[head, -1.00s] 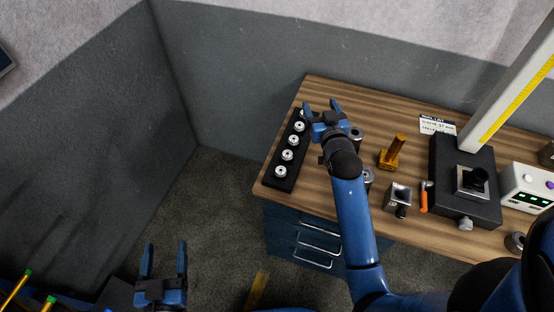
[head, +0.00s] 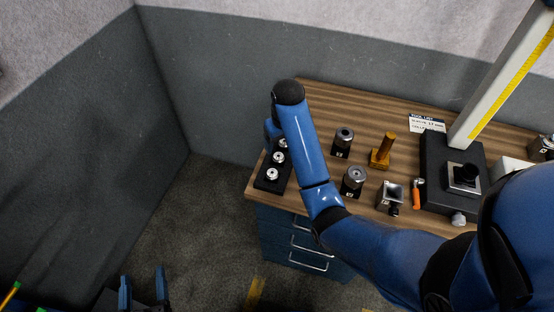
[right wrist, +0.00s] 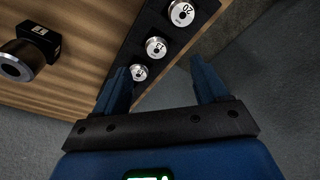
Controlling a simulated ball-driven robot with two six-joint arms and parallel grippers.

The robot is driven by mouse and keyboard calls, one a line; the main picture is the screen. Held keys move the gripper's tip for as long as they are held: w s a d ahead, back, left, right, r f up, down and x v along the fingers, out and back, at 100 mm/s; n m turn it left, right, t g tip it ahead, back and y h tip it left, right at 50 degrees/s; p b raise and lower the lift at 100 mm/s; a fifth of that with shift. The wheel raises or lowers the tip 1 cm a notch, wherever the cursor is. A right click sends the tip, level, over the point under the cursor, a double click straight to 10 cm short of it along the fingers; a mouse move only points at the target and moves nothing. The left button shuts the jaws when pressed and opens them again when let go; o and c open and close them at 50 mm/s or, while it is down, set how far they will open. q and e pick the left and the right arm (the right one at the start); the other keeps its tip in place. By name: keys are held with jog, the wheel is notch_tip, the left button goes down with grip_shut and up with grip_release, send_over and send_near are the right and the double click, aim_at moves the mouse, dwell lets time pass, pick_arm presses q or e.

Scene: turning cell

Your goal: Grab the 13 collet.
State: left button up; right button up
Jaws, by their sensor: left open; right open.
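The black collet rack (head: 262,184) stands at the table's left edge, its far part hidden behind my right arm. In the right wrist view, three silver collets show in the rack (right wrist: 152,18). One is marked 20 (right wrist: 181,12); the middle collet (right wrist: 155,47) has a mark that looks like 13 but is not certain; the nearest collet (right wrist: 139,72) has no readable number. My right gripper (right wrist: 158,67) is open and empty over the rack's end, with the nearest collet seen between its fingers. My left gripper (head: 145,284) is open and empty, away from the table.
Two dark holders (head: 343,140) (head: 353,180) stand right of the rack. A brass-coloured stand (head: 381,158), a square-topped block (head: 390,196), an orange-handled tool (head: 418,193) and a black-based device (head: 436,160) are further right. A paper list (head: 426,124) lies behind.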

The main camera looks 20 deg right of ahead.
send_over(278, 156)
jog(key=s, duration=0.2)
notch_tip(278, 156, down, 5)
jog(key=shift+s+a+r, duration=0.1)
jog(key=shift+w+f+p, duration=0.3)
jog(key=shift+f+p, duration=0.15)
jog(key=f, duration=0.1)
jog(key=w+f, duration=0.1)
jog(key=f+p, duration=0.1)
jog(key=shift+w+d+f, duration=0.2)
jog(key=shift+d, duration=0.05)
jog(key=shift+f, duration=0.4)
jog(key=shift+c, duration=0.5)
jog(key=c, duration=1)
jog(key=shift+c, duration=0.7)
jog(key=shift+r, duration=0.1)
